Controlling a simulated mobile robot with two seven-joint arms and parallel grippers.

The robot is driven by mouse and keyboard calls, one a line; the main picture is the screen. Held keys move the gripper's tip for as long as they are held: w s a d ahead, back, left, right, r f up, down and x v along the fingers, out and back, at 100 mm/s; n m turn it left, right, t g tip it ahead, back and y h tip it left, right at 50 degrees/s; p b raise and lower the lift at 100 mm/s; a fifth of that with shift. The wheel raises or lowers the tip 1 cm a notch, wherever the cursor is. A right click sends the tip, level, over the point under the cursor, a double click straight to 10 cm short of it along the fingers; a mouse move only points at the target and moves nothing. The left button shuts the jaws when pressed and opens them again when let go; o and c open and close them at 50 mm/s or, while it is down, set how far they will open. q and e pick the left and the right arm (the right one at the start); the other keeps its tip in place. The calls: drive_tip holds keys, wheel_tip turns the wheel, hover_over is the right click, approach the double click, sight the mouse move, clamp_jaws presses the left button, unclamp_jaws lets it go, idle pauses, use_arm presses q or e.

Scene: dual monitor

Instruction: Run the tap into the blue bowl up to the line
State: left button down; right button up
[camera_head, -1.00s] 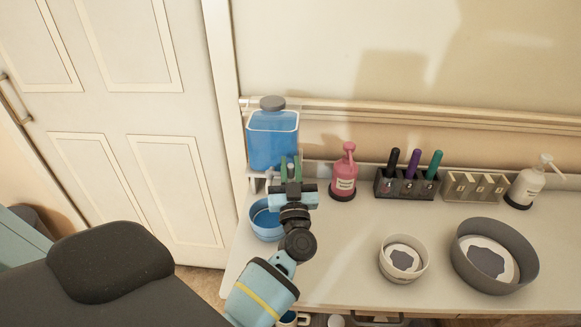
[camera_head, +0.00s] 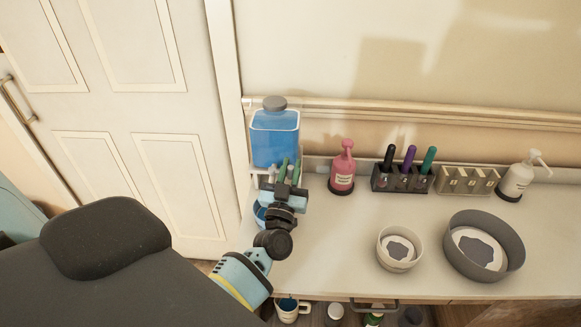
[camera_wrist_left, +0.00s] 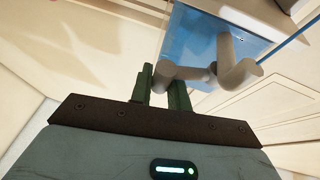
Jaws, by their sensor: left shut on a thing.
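A clear tank of blue liquid (camera_head: 275,138) with a grey lid stands at the table's left end, with a grey tap (camera_wrist_left: 232,68) low on it. My left gripper (camera_head: 289,170) is at the tap, its green fingers shut on the tap's handle (camera_wrist_left: 165,74), as the left wrist view shows. The blue bowl (camera_head: 259,214) sits below the tap, mostly hidden by my gripper. Its line and its level cannot be seen. My right gripper is not in view.
Right of the tank stand a pink pump bottle (camera_head: 342,168), a dark holder with several markers (camera_head: 403,180), a grey compartment box (camera_head: 467,181) and a white pump bottle (camera_head: 519,177). A small bowl (camera_head: 399,262) and a larger grey bowl (camera_head: 448,240) sit nearer the front. The table's middle is clear.

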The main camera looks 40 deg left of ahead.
use_arm(q)
drive_tip(key=c, duration=1.3)
unclamp_jaws()
drive_tip(key=shift+c, duration=0.2)
drive_tip(key=b+v, duration=0.1)
drive_tip(key=v, duration=0.6)
drive_tip(key=shift+s, duration=0.35)
drive_tip(key=shift+d+f, duration=0.15)
